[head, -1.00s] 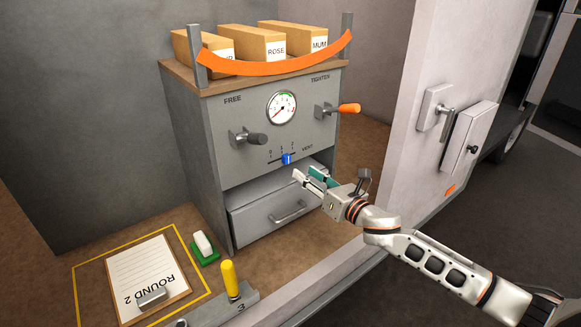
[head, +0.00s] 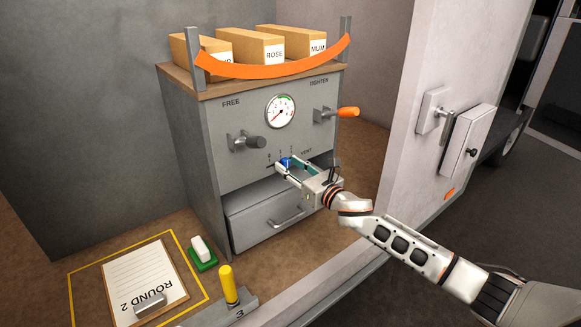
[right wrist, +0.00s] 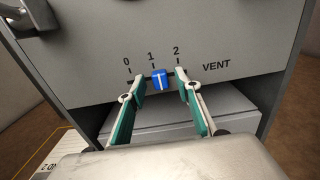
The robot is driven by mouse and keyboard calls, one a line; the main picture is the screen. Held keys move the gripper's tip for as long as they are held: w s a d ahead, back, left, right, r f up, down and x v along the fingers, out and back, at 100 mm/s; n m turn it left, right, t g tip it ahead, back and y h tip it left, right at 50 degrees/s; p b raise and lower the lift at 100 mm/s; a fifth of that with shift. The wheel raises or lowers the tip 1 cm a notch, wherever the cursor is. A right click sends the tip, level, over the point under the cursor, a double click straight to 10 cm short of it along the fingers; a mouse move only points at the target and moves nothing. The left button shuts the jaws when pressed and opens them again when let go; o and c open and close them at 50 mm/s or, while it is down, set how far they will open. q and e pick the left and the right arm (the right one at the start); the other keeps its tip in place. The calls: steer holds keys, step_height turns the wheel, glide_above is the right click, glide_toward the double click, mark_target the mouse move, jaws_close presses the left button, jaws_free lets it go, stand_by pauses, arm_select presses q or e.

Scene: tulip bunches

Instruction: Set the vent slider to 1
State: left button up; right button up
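The vent slider is a small blue knob (right wrist: 160,77) on a short slot in the grey cabinet front, under the marks 0, 1 and 2. In the right wrist view it stands under mark 1, a little to its right; I cannot tell whether it is exactly on 1. My right gripper (right wrist: 159,82) is open, with one teal-padded finger on each side of the knob and a gap on both sides. In the head view the knob (head: 286,162) shows partly behind the right gripper (head: 289,167). My left gripper is not in view.
A grey lever (head: 246,142), a gauge (head: 280,111) and an orange-tipped lever (head: 336,113) sit above the slider. A drawer (head: 270,210) with a handle is below. A pale wall (head: 415,150) stands to the right. A clipboard (head: 145,280) lies at the lower left.

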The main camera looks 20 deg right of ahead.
jaws_close()
steer(key=shift+s+a+p, duration=0.15)
steer(key=shift+a+p, duration=0.15)
steer(key=shift+a, duration=0.05)
jaws_free()
steer(key=v, duration=1.2)
stand_by(0.5)
